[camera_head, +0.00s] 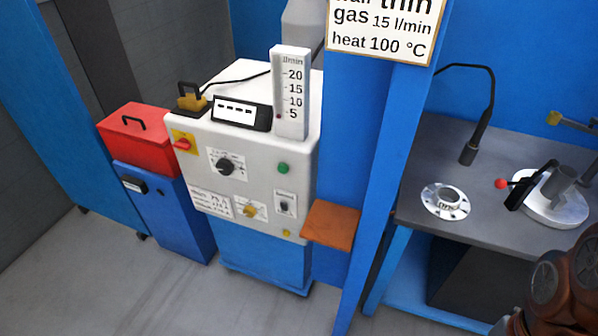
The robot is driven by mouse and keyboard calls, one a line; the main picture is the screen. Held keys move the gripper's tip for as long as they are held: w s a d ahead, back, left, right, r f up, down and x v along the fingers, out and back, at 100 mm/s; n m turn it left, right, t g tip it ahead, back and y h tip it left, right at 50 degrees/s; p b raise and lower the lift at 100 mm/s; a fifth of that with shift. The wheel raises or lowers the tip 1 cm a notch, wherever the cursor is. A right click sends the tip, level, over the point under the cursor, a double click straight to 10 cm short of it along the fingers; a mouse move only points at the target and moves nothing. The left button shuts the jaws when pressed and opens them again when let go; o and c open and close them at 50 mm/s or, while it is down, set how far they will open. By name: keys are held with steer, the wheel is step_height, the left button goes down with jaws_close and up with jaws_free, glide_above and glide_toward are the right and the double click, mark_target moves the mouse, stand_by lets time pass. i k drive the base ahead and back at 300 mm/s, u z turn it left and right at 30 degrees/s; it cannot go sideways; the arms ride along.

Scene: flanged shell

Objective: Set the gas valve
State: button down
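A white control cabinet (255,150) stands left of centre. A flow gauge (291,92) marked l/min, with 5, 10, 15 and 20, stands upright on its right front corner. A small dark red mark, perhaps its float, sits near the 5. Low on the front panel is a yellow knob (250,210) on a pale plate, possibly the gas valve; its label and exact setting are too small to read. A sign (384,30) reads gas 15 l/min and heat 100 °C.
The panel also has a black dial (226,167), red switch (182,144), green button (283,168) and small switch (285,204). A brown shelf (331,224) juts out at right. A red box (139,138) stands left. A grey workbench (425,180) holds a flanged ring (446,200). Floor in front is clear.

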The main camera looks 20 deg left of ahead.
mark_target(249, 212)
steer(key=z, duration=0.1)
steer(key=k, duration=0.45)
steer(key=u, duration=0.45)
steer(key=i, duration=0.4)
steer(key=u, duration=1.2)
